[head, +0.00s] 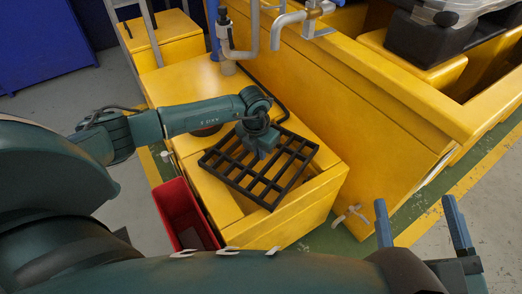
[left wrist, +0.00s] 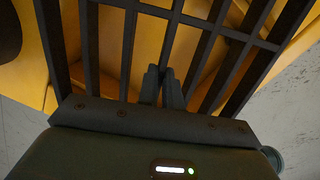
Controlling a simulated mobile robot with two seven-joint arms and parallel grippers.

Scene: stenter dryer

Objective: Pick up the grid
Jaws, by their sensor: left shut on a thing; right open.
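The grid (head: 272,184) is a dark rectangular lattice of bars. In the head view it is above the opening of a yellow box (head: 325,190), turned at an angle to the box's edges. My left gripper (head: 262,150) is over the grid's far side and is shut on one of its bars. In the left wrist view the fingers (left wrist: 163,88) close on a bar of the grid (left wrist: 176,18), and yellow surfaces show through the gaps. Whether the grid touches the box is hard to tell. My right gripper (head: 424,222) is open and empty at the lower right, apart from the grid.
A red bin (head: 181,212) stands on the floor left of the box. Pipes (head: 252,35) rise behind the grid. A long yellow machine wall (head: 345,100) stands to the right.

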